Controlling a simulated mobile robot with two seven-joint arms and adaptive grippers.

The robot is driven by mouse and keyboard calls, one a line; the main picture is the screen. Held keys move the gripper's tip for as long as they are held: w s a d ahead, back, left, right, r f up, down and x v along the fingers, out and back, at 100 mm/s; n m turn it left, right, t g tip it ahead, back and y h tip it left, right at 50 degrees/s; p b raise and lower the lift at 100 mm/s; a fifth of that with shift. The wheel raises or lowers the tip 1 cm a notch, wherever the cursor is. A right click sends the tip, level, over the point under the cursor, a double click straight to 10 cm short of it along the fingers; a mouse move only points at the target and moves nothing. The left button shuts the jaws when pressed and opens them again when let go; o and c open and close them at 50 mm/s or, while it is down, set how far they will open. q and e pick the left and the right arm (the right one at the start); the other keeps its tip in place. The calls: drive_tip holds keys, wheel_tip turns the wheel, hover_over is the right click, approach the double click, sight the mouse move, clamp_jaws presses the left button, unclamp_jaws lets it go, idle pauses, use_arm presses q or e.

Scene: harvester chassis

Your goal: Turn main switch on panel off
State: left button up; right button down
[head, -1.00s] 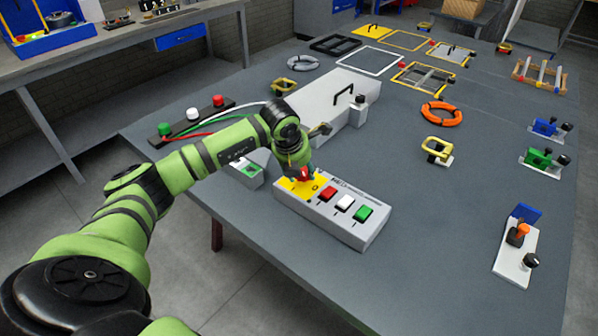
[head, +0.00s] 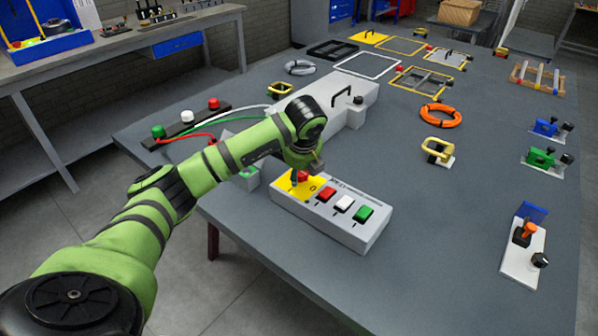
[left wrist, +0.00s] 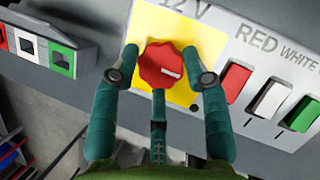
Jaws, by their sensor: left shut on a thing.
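The panel (head: 340,225) is a pale grey box on the table with a yellow plate (left wrist: 147,25) at its left end. The main switch (left wrist: 163,65) is a red knob with a white mark, on the yellow plate; the mark points to the right in the left wrist view. My left gripper (left wrist: 160,62) is shut on the red knob, with its teal fingers on both sides of it. In the head view the switch (head: 302,176) shows only partly below my left gripper (head: 300,180). My right gripper is not in view.
Red (head: 326,194), white (head: 344,204) and green (head: 364,213) rocker switches sit on the panel right of the knob. A grey box with a black handle (head: 342,94) stands behind. Several frames and tools lie further back and right.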

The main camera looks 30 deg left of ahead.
use_arm(q)
drive_tip(key=shift+w+a+r, duration=0.1)
drive_tip(key=shift+w+r, duration=0.15)
drive_tip(key=shift+r, duration=0.15)
drive_tip(key=o, duration=0.9)
drive_tip(key=shift+o, duration=1)
drive_tip(key=shift+w, duration=0.1)
drive_tip(key=shift+f, duration=0.25)
drive_tip(key=shift+r, duration=0.15)
drive_tip(key=v, duration=1.1)
drive_tip(key=shift+s+d+r, duration=0.2)
drive_tip(key=shift+d+r, duration=0.05)
drive_tip(key=shift+r, duration=0.05)
